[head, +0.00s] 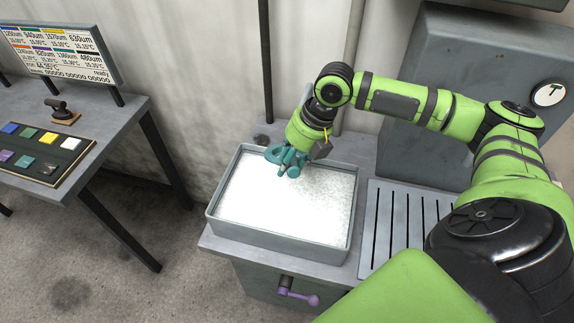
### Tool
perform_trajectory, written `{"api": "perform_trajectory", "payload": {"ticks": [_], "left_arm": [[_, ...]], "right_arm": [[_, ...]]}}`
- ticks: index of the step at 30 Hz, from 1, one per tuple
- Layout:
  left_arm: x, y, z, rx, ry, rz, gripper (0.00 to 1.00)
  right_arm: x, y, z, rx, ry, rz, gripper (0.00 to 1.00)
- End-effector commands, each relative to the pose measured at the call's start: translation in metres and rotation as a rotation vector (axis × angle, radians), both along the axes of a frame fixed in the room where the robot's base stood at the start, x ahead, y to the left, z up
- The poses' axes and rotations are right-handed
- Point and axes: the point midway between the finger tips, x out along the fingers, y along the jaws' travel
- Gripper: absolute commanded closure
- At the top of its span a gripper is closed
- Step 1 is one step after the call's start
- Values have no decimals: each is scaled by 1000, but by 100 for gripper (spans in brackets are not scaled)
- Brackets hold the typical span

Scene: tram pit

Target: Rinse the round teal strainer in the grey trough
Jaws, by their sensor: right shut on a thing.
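The grey trough (279,250) sits on a grey stand in the middle of the head view. It is filled with a white, speckled surface. My right gripper (291,164) points down over the back part of the trough. It is shut on a teal thing, which I take as the round teal strainer (275,154). Much of the strainer is hidden by the gripper, and its round shape does not show clearly. I cannot tell whether it touches the white surface. My left gripper is not in view.
A slotted drain board (408,220) lies right of the trough. A purple-handled tap (300,296) juts from the stand's front. At left, a table (112,118) holds a tray of coloured squares (40,160), a small dark object on a wooden base (62,112) and a display (62,52).

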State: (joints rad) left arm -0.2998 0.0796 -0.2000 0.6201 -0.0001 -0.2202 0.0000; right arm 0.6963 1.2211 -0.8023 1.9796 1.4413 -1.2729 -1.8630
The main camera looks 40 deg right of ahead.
Motion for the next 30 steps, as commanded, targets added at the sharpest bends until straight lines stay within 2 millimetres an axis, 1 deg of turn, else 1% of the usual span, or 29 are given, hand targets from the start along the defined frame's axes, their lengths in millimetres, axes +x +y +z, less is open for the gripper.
{"api": "perform_trajectory", "payload": {"ticks": [11,14,20,24,30], "left_arm": [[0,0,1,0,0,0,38],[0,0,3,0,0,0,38],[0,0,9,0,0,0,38],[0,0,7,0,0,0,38],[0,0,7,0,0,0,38]], "right_arm": [[0,0,1,0,-1,0,95],[1,0,9,0,-3,-1,95],[0,0,29,-1,-2,0,95],[1,0,41,0,-3,0,95],[0,0,50,-1,-1,1,95]]}}
